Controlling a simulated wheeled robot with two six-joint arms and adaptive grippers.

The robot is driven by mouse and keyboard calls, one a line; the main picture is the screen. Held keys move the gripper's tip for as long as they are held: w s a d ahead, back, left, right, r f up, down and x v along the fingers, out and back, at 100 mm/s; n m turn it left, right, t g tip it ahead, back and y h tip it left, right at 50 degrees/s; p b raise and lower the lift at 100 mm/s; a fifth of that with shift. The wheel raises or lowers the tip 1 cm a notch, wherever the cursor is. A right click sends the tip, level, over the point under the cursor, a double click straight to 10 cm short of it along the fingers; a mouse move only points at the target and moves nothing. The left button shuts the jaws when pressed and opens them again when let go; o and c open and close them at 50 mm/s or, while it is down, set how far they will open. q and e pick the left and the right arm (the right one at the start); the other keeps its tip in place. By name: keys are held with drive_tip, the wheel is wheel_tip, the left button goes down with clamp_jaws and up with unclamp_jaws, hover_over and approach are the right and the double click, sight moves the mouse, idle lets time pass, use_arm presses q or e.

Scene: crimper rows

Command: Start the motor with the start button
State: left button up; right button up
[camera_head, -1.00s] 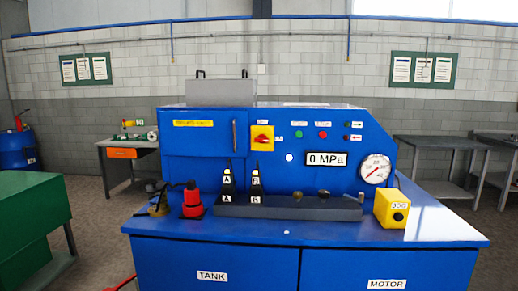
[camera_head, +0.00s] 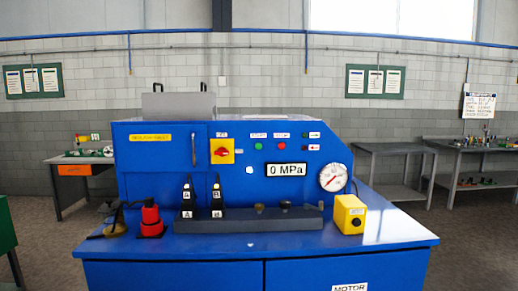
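A blue machine (camera_head: 150,185) with a sloped front panel stands straight ahead. A green button (camera_head: 258,146) and a red button (camera_head: 281,147) sit on its panel under small white labels too small to read surely. Left of them is a yellow switch plate with a red knob (camera_head: 221,151). The display (camera_head: 286,170) reads 0 MPa. The motor label (camera_head: 349,287) shows on the right cabinet door. Neither of my grippers is in view, and nothing covers the buttons.
A round gauge (camera_head: 333,178) is on the panel. Grey tables (camera_head: 400,152) stand behind right, with open floor between.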

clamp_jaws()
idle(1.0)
